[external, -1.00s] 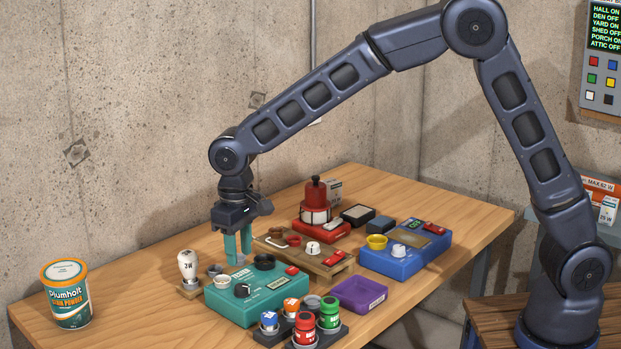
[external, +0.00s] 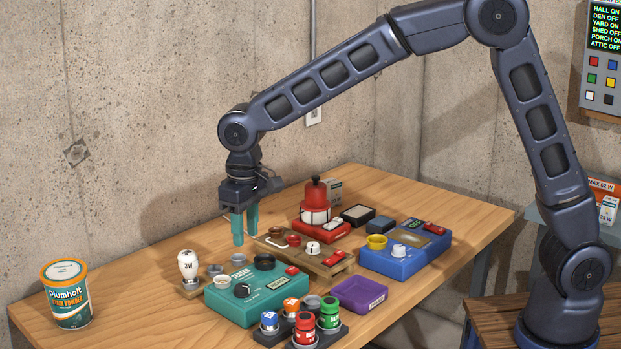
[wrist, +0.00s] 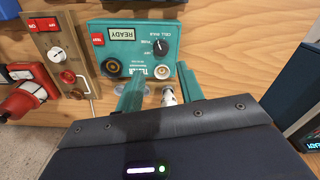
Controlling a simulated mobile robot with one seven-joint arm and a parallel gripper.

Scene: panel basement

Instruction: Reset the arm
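My gripper (external: 245,236) hangs from the arm with its two teal fingers pointing down and apart, with nothing between them. It is in the air above the table, behind the teal tester box (external: 258,292) in the external view. In the wrist view my gripper (wrist: 159,82) also shows its fingers spread at the lower middle, with the teal tester (wrist: 133,48) beyond them. A bulb (external: 188,265) marked 2W stands upright on a small wooden base, to the left of the fingers and apart from them.
On the wooden table (external: 130,285) are a wooden switch board (external: 328,268), a red lamp device (external: 316,205), a blue box (external: 405,260), a purple tray (external: 360,297), several batteries (external: 305,325) and a powder can (external: 66,295). The concrete wall stands behind. Bare table lies between can and bulb.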

